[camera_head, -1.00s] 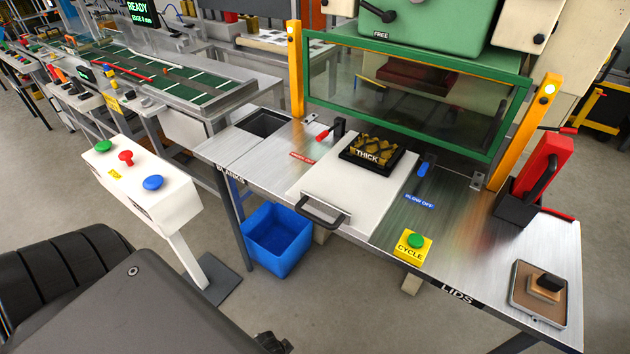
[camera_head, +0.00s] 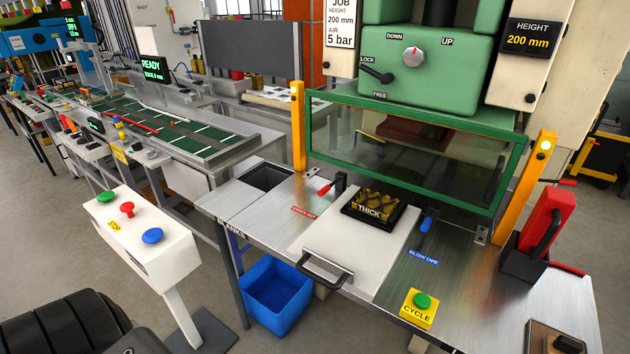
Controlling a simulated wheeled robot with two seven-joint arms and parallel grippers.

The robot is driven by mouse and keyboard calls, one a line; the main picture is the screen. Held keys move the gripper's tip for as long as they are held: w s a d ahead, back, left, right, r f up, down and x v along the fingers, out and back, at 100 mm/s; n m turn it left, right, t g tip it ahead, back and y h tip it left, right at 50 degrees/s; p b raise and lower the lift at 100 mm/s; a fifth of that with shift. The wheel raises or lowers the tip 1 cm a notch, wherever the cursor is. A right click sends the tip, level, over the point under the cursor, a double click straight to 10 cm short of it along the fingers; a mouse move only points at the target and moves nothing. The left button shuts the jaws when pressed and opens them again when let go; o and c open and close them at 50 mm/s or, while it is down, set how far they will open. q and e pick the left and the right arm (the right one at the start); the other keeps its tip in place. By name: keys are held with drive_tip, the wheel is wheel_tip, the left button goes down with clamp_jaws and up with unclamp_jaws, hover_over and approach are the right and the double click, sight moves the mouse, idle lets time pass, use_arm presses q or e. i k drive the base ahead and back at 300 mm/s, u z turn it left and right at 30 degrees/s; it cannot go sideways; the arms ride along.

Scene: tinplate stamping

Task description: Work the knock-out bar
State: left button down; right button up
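A short lever with a red grip (camera_head: 326,190) stands on the steel table at the back, left of the sliding white plate (camera_head: 335,262). A small red label (camera_head: 305,211) lies in front of it, its lettering too small to read surely; I take this lever as the knock-out bar. The grip points left and toward me. A black block with gold pieces marked THICK (camera_head: 368,210) sits on the white plate. The green-framed guard (camera_head: 415,120) stands behind it. Neither of my grippers is in view.
The green press head (camera_head: 415,60) carries a dial and a LOCK/FREE lever. A yellow CYCLE button box (camera_head: 418,309), a blue lever (camera_head: 426,223) and a red-and-black stand (camera_head: 540,232) are on the right. A white button pedestal (camera_head: 140,235) and blue bin (camera_head: 275,295) stand left.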

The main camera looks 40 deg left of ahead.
sight(326, 188)
drive_tip(key=u, duration=0.05)
drive_tip(key=k, duration=0.5)
drive_tip(key=u, duration=1.75)
drive_tip(key=i, duration=1.35)
drive_tip(key=z, duration=2.4)
